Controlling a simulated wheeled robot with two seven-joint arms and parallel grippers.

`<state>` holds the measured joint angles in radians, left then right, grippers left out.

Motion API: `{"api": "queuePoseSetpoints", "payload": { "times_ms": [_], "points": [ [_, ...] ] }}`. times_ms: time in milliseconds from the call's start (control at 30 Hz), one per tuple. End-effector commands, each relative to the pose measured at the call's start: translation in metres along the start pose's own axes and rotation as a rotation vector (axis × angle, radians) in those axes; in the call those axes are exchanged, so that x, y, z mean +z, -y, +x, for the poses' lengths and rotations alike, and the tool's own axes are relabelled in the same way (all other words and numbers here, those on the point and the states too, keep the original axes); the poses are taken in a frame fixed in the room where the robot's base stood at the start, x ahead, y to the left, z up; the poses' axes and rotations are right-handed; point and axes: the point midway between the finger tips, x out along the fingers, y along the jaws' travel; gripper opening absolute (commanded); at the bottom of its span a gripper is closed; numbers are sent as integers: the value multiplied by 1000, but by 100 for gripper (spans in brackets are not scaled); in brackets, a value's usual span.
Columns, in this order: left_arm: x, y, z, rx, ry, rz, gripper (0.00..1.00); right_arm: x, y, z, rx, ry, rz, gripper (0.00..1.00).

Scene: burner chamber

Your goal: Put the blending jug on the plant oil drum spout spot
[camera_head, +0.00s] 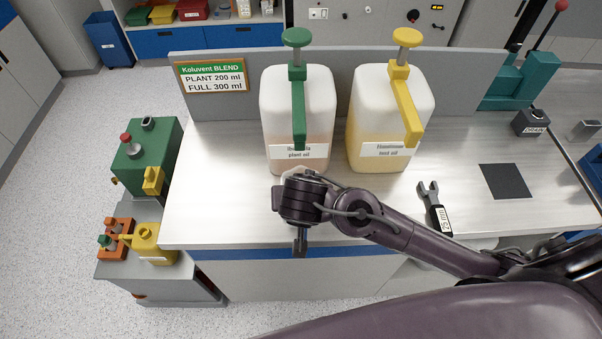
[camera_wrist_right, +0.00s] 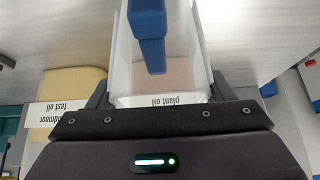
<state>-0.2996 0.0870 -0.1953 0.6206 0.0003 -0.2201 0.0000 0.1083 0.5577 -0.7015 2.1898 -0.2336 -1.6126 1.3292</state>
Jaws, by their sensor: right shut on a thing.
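The plant oil drum (camera_head: 283,100) stands at the back of the bench with a green pump and spout (camera_head: 298,105). My right gripper (camera_head: 302,188) is low, close in front of this drum, below its spout. In the right wrist view my right gripper (camera_wrist_right: 160,95) is shut around the clear blending jug (camera_wrist_right: 118,60), which has a blue handle (camera_wrist_right: 150,30). The drum's label (camera_wrist_right: 165,101) shows behind it. In the head view my wrist hides most of the jug and the spot under the spout, so I cannot tell whether the jug touches the bench. My left gripper is out of view.
The test oil drum (camera_head: 370,110) with a yellow pump stands close to the right. A wrench (camera_head: 434,208) and a black square mat (camera_head: 505,181) lie further right. A KOLUVENT BLEND sign (camera_head: 212,77) is at the back left. The bench's left front is clear.

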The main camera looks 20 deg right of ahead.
Motion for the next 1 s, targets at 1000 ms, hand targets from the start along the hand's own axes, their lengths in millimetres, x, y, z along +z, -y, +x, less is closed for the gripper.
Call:
{"api": "queuePoseSetpoints", "payload": {
  "times_ms": [1000],
  "points": [
    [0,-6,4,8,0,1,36,-27,0,40,-1,0,-1,84]
  ]
}}
